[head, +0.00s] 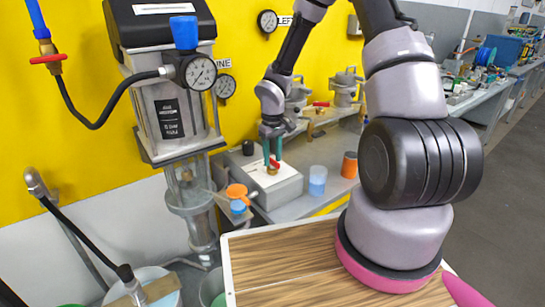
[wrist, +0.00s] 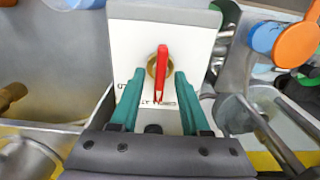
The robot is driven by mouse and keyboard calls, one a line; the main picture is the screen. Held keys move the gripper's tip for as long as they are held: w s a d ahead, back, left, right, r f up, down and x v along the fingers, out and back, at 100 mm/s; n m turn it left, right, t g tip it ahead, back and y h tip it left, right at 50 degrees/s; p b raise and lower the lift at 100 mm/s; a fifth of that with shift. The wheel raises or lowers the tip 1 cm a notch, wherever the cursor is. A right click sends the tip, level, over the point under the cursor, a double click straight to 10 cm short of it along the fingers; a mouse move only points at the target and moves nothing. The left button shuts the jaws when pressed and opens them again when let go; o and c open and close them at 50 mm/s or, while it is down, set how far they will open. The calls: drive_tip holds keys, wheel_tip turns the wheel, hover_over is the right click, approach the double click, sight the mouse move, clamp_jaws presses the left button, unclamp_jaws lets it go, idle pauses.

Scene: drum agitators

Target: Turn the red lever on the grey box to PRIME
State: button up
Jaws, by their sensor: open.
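The grey box (head: 285,193) with a pale top stands on the bench in the head view. Its red lever (head: 274,163) sits on a brass hub (head: 271,171). In the wrist view the lever (wrist: 161,70) points down the picture, toward my gripper, from the brass hub (wrist: 151,66) on the box's white face (wrist: 130,45). My gripper (head: 272,158) is open just above the lever. In the wrist view its two teal fingers (wrist: 158,88) lie on either side of the lever, apart from it. Small dark lettering beside the lever is partly hidden by the fingers; I cannot read PRIME.
An orange-capped piece (head: 237,191) is beside the box on the left. A blue cup (head: 317,180) and an orange cup (head: 349,165) stand to its right. A tall glass apparatus with a gauge (head: 199,73) rises at left. A wooden-topped tray (head: 285,272) is in front.

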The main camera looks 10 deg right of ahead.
clamp_jaws()
idle(0.3)
drive_tip(key=n, duration=0.4)
drive_tip(key=shift+n, duration=2.4)
unclamp_jaws()
